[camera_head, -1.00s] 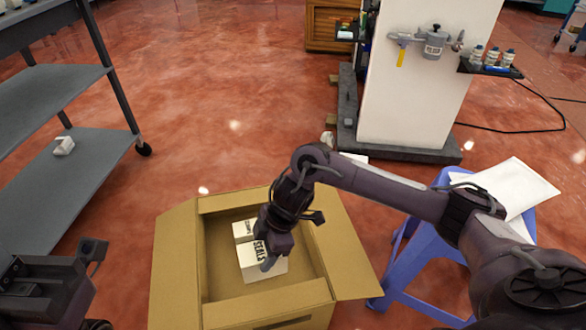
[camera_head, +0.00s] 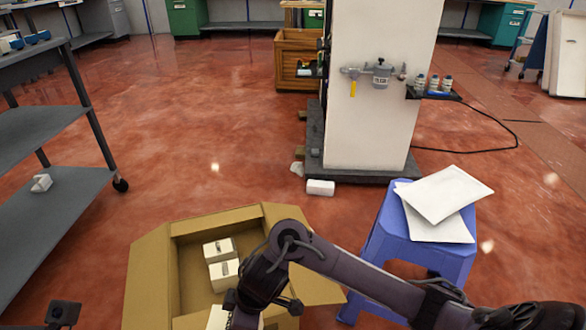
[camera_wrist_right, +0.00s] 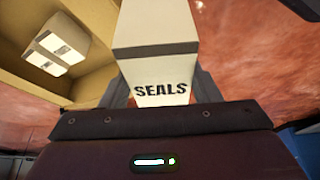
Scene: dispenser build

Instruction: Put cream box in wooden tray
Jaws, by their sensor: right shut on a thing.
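My right gripper (camera_wrist_right: 160,92) is shut on a cream box (camera_wrist_right: 155,45) marked "SEALS", with a dark band, in the right wrist view. In the head view the held cream box (camera_head: 219,318) shows partly at the bottom edge, near the front of an open cardboard carton (camera_head: 150,270). Two more cream boxes (camera_head: 222,262) sit inside the carton; they also show in the right wrist view (camera_wrist_right: 55,45). My left gripper (camera_head: 62,313) is only partly in view at bottom left, its jaws unclear. I cannot make out a wooden tray.
A blue stool (camera_head: 425,252) with white packets stands right of the carton. A wooden crate (camera_head: 300,62) is farther back. A grey shelf cart (camera_head: 60,200) stands left. Red floor between is clear.

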